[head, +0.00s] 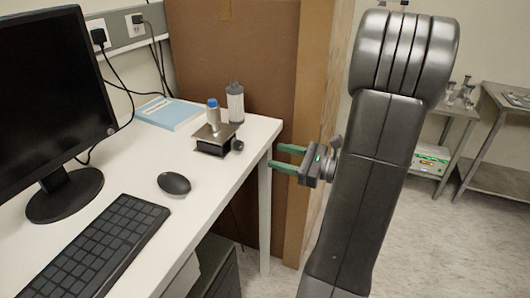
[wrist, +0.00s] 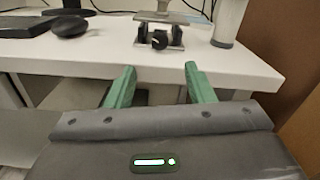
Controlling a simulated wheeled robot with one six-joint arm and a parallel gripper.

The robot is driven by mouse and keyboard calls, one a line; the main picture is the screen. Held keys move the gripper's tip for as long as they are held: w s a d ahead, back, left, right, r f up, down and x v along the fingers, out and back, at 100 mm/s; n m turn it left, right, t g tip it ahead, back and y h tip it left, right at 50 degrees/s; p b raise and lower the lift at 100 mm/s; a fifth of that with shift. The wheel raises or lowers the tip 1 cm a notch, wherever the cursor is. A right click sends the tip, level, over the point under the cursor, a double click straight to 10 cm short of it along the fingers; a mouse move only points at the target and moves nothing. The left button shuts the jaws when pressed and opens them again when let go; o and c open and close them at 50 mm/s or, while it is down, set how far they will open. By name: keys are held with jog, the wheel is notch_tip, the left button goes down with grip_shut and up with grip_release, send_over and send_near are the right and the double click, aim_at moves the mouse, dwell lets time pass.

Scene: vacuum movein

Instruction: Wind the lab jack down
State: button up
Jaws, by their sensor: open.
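The lab jack (head: 214,140) stands near the right edge of the white desk, with a steel top plate above a dark base. A dark round knob (head: 238,146) is on its right side; the knob (wrist: 160,40) faces me in the wrist view. A small vial with a blue cap (head: 213,114) stands on the plate. My gripper (head: 282,158) is to the right of the desk edge, apart from the jack. Its green fingers (wrist: 155,85) are spread, with nothing between them, and point towards the jack and knob in the wrist view.
A grey-white canister (head: 235,103) stands behind the jack and appears to its right in the wrist view (wrist: 228,22). A mouse (head: 174,183), keyboard (head: 97,250), monitor (head: 50,95) and blue booklet (head: 169,113) are on the desk. A large cardboard box (head: 240,55) stands behind.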

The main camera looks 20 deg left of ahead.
jog(key=shift+s+d, duration=0.1)
jog(key=shift+d, duration=1.35)
